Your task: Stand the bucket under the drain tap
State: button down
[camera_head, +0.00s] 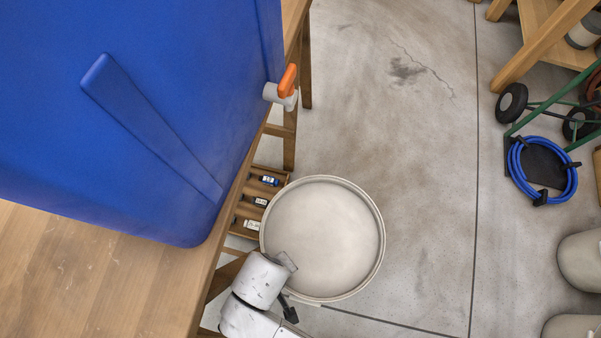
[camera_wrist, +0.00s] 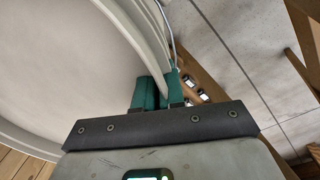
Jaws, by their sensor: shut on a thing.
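The bucket (camera_head: 325,235) is round and off-white, seen from above with its open top facing up and its inside empty. My gripper (camera_wrist: 160,90) is shut on the bucket's rim, with green finger pads on both sides of the wall in the wrist view. In the head view my arm reaches the bucket's near left rim. The drain tap (camera_head: 280,92), with an orange handle, sticks out of the right side of the blue tank (camera_head: 190,90). The bucket is below the tap in the picture and apart from it. I cannot tell whether its base touches the floor.
The tank stands on a wooden bench (camera_head: 90,270). A low wooden rack (camera_head: 247,205) with small bottles lies beside the bucket's left edge. Bare concrete floor (camera_head: 410,160) is free to the right. A hand truck (camera_head: 540,150) with a blue hose stands far right.

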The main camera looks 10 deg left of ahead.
jog(key=w+a+f+b, duration=0.3)
jog(key=w+f+b, duration=0.1)
jog(key=w, duration=0.5)
jog(key=b, duration=0.4)
send_over(282, 224)
notch_tip(282, 224, down, 6)
jog(key=shift+s+a+f, duration=0.1)
jog(key=shift+s, duration=0.05)
jog(key=shift+f+b, duration=0.5)
jog(key=shift+f, duration=0.85)
jog(key=c, duration=1.7)
grip_release()
jog(key=shift+f, duration=0.25)
jog(key=o, duration=0.5)
jog(key=shift+c, duration=0.2)
jog(key=shift+r, duration=0.1)
